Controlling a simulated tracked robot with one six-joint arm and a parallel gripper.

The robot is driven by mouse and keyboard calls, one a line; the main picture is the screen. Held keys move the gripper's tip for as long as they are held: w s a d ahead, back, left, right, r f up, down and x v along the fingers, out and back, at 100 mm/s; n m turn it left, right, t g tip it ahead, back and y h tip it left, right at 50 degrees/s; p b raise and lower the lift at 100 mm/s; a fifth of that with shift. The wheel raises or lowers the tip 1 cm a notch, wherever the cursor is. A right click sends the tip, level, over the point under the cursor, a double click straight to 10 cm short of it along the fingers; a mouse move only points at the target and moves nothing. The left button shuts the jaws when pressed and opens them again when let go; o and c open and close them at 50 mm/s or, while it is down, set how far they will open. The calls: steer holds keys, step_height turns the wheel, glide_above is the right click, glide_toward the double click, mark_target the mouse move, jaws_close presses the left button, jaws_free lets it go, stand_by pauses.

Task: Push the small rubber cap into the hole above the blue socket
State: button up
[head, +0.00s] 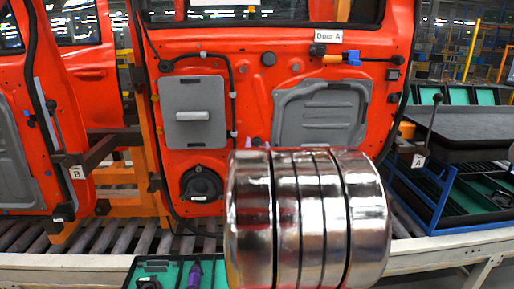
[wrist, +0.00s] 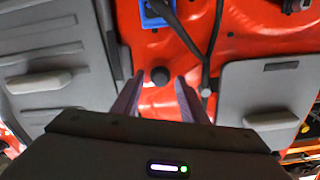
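In the wrist view, my gripper (wrist: 159,79) has its two dark purple fingers apart, with tips close to the red door. A small round black cap (wrist: 160,76) shows between the tips, with red visible on both sides of it. I cannot tell whether it is seated or stands proud of the hole. The blue socket (wrist: 157,12) is at the picture's top edge, partly cut off. In the head view, my fingertips (head: 256,146) just show above my large chrome arm link, which hides the rest of the gripper and the socket area.
Door A (head: 260,40) carries a grey panel with a handle (head: 194,112) and a stamped grey panel (head: 320,112). A cable with an orange and blue connector (head: 342,59) runs near its top. A tool tray (head: 172,272) is at the bottom; a dark table (head: 470,130) stands right.

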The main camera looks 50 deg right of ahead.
steer(key=v, duration=1.3)
steer(key=shift+s+a, duration=0.25)
steer(key=shift+a, duration=0.1)
steer(key=shift+w+d, duration=0.1)
steer(key=shift+x, duration=6.8)
